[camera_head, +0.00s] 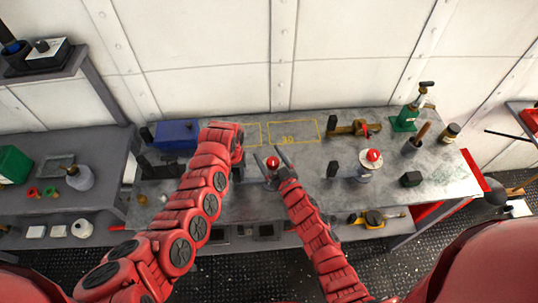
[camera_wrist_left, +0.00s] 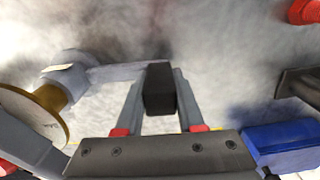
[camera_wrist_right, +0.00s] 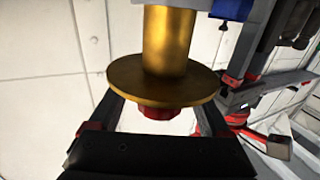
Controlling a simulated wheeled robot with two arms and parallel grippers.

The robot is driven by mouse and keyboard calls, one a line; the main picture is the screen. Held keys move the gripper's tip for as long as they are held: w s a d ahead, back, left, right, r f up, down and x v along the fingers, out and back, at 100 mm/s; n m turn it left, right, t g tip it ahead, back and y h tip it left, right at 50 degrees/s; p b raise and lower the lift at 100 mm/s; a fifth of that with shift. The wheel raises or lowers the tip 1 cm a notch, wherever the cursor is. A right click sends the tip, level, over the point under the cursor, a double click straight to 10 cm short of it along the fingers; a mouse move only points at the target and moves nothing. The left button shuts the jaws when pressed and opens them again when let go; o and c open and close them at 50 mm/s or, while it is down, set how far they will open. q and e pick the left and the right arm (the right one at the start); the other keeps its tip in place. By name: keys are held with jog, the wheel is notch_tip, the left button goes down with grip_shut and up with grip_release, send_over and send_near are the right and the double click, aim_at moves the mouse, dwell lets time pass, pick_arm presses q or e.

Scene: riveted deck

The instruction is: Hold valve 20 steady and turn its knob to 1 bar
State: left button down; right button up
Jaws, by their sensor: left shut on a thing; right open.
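A valve with a red knob (camera_head: 272,162) stands on the bench; its number is not readable. My left gripper (camera_head: 238,172) is mostly hidden behind its arm in the head view. In the left wrist view it (camera_wrist_left: 160,95) is shut on the valve's black handle block (camera_wrist_left: 160,88), at the end of a grey bar from the valve body (camera_wrist_left: 62,76). My right gripper (camera_head: 270,153) is open, with its fingers either side of the knob. In the right wrist view the red knob (camera_wrist_right: 160,112) shows beside a brass disc (camera_wrist_right: 165,82), between the fingers.
A second red-knobbed valve (camera_head: 371,160) stands to the right, with a black handle block. A yellow outline marked 30 (camera_head: 293,131) lies empty behind the held valve. A blue box (camera_head: 177,134) is at the back left, and a brass fitting (camera_head: 350,129) is at the back.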

grip_shut()
jog(key=shift+y, duration=0.3)
jog(key=shift+s+a+f+n+g+y, duration=0.15)
jog(key=shift+n+g+y, duration=0.1)
jog(key=shift+n+y, duration=0.15)
jog(key=shift+s+a+n+g+y, duration=0.1)
jog(key=shift+n+g+y, duration=0.15)
jog(key=shift+n+y, duration=0.15)
pick_arm(q)
jog(key=shift+d, duration=0.1)
pick_arm(e)
jog(key=n+g+y, duration=0.4)
jog(key=y, duration=0.1)
jog(key=shift+s+a+g, duration=0.1)
jog(key=shift+a+g, duration=0.2)
jog(key=shift+d+n+g+y, duration=0.15)
jog(key=shift+n+g+y, duration=0.35)
jog(key=shift+n+g, duration=0.35)
jog(key=shift+s+a+n+g+y, duration=0.2)
jog(key=shift+s+n+g+y, duration=0.15)
jog(key=shift+g+y, duration=0.1)
grip_release()
jog(key=shift+a, duration=0.1)
